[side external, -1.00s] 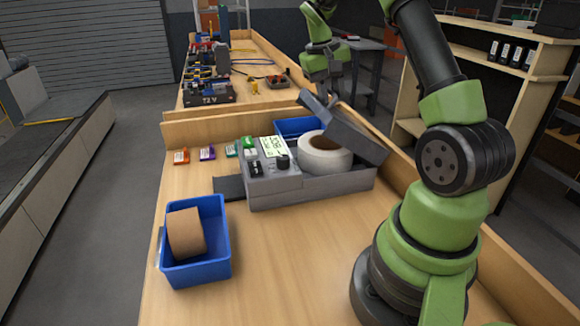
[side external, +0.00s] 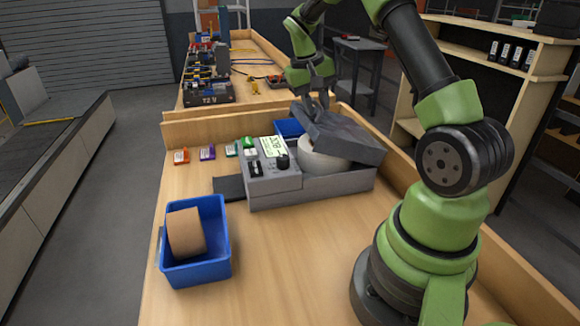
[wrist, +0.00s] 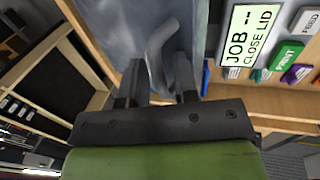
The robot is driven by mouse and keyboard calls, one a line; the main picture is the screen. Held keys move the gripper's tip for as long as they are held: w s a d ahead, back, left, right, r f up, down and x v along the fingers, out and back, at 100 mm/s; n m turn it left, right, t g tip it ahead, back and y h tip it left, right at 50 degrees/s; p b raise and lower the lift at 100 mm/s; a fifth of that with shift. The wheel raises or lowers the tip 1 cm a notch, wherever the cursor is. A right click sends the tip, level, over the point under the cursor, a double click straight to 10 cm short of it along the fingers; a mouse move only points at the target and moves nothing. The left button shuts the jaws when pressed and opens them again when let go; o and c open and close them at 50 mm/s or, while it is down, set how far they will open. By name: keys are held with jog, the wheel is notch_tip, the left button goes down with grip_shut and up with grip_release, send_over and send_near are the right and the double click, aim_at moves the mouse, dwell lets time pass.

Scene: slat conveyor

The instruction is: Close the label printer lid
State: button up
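The label printer (side external: 330,188) is a grey box on the bench, with a control panel and a white label roll (side external: 322,160) inside. Its grey lid (side external: 345,138) is tilted partly open over the roll, hinged at the right. My gripper (side external: 318,103) is at the raised left end of the lid. In the wrist view, my gripper (wrist: 160,85) has its fingers apart, with a curved grey lid handle (wrist: 157,50) between them. Whether the fingers press on it is unclear. The printer screen (wrist: 248,35) reads "JOB -- CLOSE LID".
A wooden wall edges the bench; the front middle is clear.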

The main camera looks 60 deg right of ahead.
aim_at(304, 115)
jog(key=shift+w+a+f, duration=0.3)
jog(key=shift+f, duration=0.2)
jog(key=shift+w+a+f, duration=0.3)
jog(key=shift+f, duration=0.25)
jog(key=shift+w+a+f, duration=0.3)
jog(key=shift+f, duration=0.3)
jog(key=shift+w+a+f, duration=0.15)
jog(key=shift+w+f, duration=0.05)
jog(key=shift+f, duration=0.3)
jog(key=shift+w+a+f, duration=0.15)
jog(key=shift+a+f, duration=0.05)
jog(key=shift+f, duration=0.25)
jog(key=shift+w+a+f, duration=0.15)
jog(key=shift+w+f, duration=0.05)
jog(key=shift+f, duration=0.3)
jog(key=shift+r, duration=3.5)
